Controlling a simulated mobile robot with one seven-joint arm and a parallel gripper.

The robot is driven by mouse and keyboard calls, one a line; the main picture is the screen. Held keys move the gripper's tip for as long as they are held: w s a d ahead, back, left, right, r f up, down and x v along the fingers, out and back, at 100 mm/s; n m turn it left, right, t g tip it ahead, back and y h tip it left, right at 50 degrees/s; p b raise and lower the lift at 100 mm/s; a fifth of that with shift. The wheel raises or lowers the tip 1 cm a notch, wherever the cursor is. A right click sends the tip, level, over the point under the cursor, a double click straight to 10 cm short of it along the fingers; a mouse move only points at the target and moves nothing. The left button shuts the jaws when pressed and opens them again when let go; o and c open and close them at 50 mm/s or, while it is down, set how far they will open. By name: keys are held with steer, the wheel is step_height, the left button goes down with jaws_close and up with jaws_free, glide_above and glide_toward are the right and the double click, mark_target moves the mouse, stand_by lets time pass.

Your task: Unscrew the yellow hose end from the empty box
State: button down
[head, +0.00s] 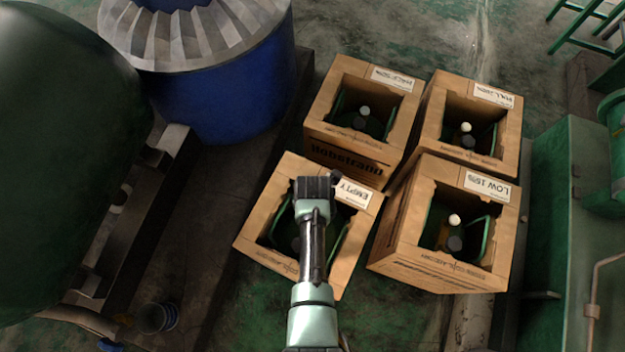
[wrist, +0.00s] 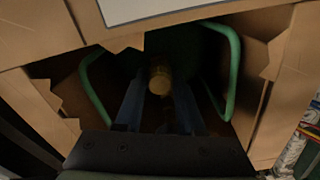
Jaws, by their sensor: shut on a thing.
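The empty box (head: 262,203) is an open cardboard box with a white "EMPTY" label (head: 352,192), at the front left of a group of boxes in the head view. Its cardboard rim (wrist: 40,45) and green cylinder handles inside also show in the wrist view. My gripper (wrist: 159,92) reaches down into this box, its two bluish fingers on either side of a round, dull yellow hose end (wrist: 160,78). It is shut on that piece. The fingertips' contact is dark and hard to make out. In the head view my arm hides the gripper and the hose end.
Boxes labelled "HALF 50%" (head: 316,128), "FULL 100%" (head: 433,110) and "LOW 15%" (head: 400,235) stand close behind and to the right. A blue drum (head: 235,85) and dark green tank (head: 60,150) stand left. A green cabinet (head: 565,220) is at right.

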steer(key=shift+w+r, duration=0.15)
steer(key=shift+r, duration=0.05)
steer(key=shift+r+p, duration=2.35)
steer(key=shift+p, duration=0.25)
